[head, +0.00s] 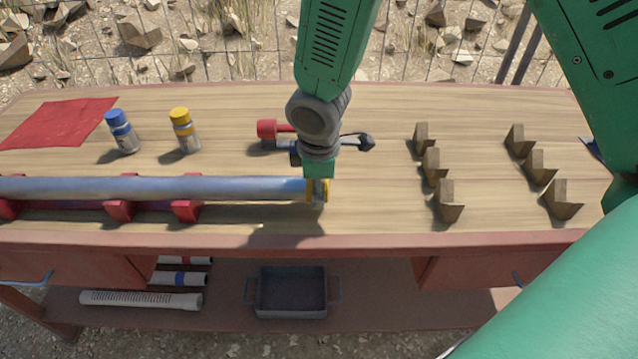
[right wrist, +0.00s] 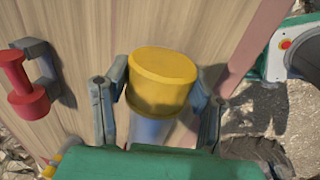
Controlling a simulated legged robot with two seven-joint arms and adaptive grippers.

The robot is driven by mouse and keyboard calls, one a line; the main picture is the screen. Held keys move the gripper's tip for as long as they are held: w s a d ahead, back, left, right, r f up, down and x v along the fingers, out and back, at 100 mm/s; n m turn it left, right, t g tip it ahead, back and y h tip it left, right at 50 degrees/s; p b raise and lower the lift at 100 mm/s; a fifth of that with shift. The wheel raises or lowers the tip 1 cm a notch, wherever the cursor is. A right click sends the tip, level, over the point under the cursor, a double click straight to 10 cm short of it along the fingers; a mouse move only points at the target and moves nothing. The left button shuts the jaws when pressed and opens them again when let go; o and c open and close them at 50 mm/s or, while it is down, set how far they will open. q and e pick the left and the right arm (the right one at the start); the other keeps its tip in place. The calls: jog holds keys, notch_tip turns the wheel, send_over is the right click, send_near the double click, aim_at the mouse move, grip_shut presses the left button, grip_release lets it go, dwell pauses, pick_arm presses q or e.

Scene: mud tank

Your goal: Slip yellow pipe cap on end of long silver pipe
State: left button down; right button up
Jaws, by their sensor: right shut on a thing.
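The long silver pipe (head: 200,188) lies level across the left of the bench on red holders (head: 120,197), its right end at my right gripper. The yellow pipe cap (right wrist: 163,80) is between the fingers of my right gripper (right wrist: 158,92), which is shut on it. In the right wrist view, the silver pipe (right wrist: 150,128) is directly behind the cap, in line with it; how far the cap sits over the end is hidden. In the head view, the cap (head: 317,190) shows at the pipe's right end beside the right gripper (head: 318,196). My left gripper is not in view.
A red-ended tool (head: 267,129) is just behind my right gripper. Several wooden blocks (head: 448,203) stand right. A grey tray (head: 291,292) is on the lower shelf.

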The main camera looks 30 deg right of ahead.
jog(key=shift+w, duration=0.15)
jog(key=shift+a, duration=0.2)
jog(key=shift+w, duration=0.1)
jog(key=shift+c, duration=0.5)
jog(key=shift+s+d+p, duration=0.5)
jog(key=shift+s, duration=0.05)
jog(key=shift+s+d, duration=0.2)
jog(key=shift+d, duration=0.55)
